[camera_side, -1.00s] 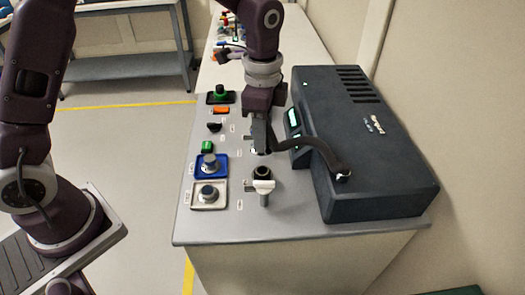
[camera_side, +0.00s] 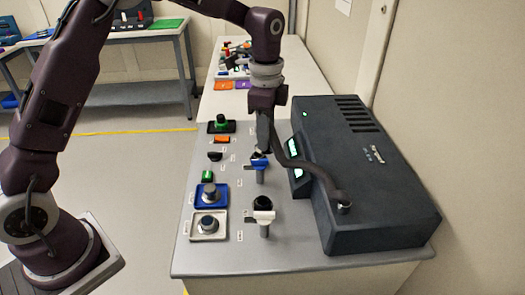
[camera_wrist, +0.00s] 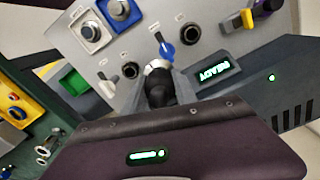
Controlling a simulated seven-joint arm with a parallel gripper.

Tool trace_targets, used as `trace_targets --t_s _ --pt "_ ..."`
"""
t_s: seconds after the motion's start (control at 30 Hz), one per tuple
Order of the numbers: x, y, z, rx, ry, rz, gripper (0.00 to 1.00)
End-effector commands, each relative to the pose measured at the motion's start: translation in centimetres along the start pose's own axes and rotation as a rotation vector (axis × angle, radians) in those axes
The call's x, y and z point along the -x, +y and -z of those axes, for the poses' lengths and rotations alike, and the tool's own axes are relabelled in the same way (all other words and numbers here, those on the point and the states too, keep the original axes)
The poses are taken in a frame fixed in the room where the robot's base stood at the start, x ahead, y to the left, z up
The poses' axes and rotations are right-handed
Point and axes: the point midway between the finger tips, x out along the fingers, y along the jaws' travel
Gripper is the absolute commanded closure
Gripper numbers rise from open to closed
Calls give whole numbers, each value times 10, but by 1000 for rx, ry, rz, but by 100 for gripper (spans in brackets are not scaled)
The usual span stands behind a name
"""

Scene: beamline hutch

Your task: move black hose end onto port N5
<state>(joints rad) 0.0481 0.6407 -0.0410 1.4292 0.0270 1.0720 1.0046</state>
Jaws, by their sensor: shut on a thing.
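My gripper (camera_side: 262,142) is shut on the end of the black hose (camera_side: 310,167), above the middle of the grey panel (camera_side: 225,240). In the wrist view the jaws hold the dark hose end (camera_wrist: 158,90), with a pale collar at its tip. The tip is close to a blue lever (camera_wrist: 166,48), which also shows below the gripper in the side view (camera_side: 259,162). A dark port beside this lever is partly covered by the gripper. Another dark port (camera_side: 263,203) has a white lever. Labels are too small to read, so I cannot tell which is N5, or whether the tip touches a port.
The hose's other end joins a dark instrument box (camera_side: 375,190) at right, close beside my gripper. The panel's front is clear.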

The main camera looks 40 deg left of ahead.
Motion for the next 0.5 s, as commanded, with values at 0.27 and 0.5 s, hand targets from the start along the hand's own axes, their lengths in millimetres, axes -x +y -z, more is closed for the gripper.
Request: trace_targets --t_s 0.27,0.5 --pt "-13 -77 -36 2 -1 0 100" --pt "-32 -81 -39 -1 -2 -3 100"
